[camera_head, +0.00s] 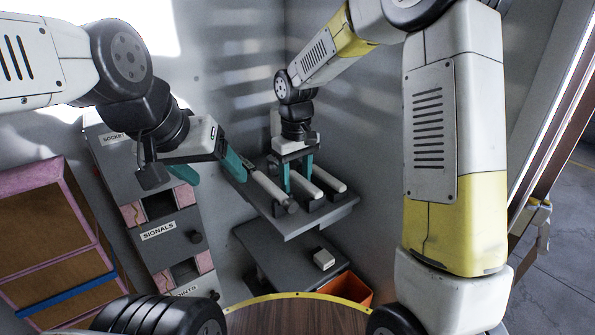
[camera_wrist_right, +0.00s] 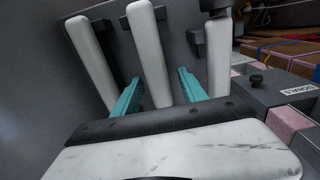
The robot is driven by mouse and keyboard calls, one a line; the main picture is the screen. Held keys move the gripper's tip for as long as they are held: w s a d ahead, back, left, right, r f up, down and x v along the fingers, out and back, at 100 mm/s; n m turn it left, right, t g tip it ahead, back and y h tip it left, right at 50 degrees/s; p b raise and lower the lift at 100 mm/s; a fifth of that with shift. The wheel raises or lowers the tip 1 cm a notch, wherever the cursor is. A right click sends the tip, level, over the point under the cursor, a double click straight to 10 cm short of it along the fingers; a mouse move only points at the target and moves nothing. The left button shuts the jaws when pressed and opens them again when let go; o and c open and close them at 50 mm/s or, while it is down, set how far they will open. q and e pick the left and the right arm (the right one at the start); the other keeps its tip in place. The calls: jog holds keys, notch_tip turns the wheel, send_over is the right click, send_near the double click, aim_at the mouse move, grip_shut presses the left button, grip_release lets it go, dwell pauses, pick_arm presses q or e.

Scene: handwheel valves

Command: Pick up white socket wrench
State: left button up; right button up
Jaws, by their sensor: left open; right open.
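Three white-handled tools lie side by side in dark holders on a grey shelf (camera_head: 290,228): a left one (camera_head: 268,189), a middle one (camera_head: 304,190) and a right one (camera_head: 329,181). I cannot tell by shape which is the socket wrench. My right gripper (camera_head: 298,182) points down at the shelf, its teal fingers apart on either side of the middle handle. In the right wrist view, the middle handle (camera_wrist_right: 149,50) runs between the open fingers (camera_wrist_right: 157,94), with a gap on each side. My left gripper (camera_head: 212,173) is open and empty, left of the shelf.
Grey drawers with a SIGNALS label (camera_head: 158,231) stand left, beside a pink-edged wooden rack (camera_head: 50,230). A round wooden table (camera_head: 300,318) is in front.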

aim_at(296, 175)
grip_shut()
dwell(0.4)
notch_tip(296, 175, up, 10)
jog(key=c, duration=0.6)
grip_release()
grip_shut()
